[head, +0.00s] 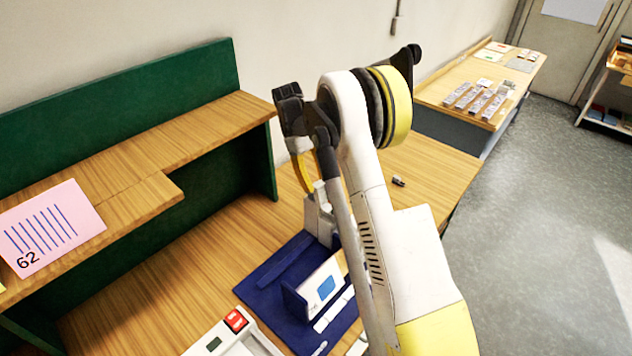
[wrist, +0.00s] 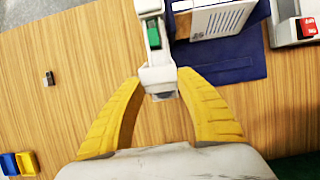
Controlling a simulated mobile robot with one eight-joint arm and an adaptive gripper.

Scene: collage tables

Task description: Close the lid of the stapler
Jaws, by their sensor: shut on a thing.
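The stapler, a pale grey-white body with a green part on top (wrist: 154,36), lies in the wrist view with its near end between my yellow fingers. My gripper (wrist: 160,82) is shut on that end, a fingertip on each side. In the head view the stapler (head: 318,222) stands at the far edge of a dark blue mat, below my gripper, partly hidden by my arm. I cannot tell from these views how far its lid is open.
A white device with a red button (head: 236,321) is at the front. A small grey item (head: 398,181) lies on bare wood to the right. A green-backed shelf (head: 130,100) rises on the left.

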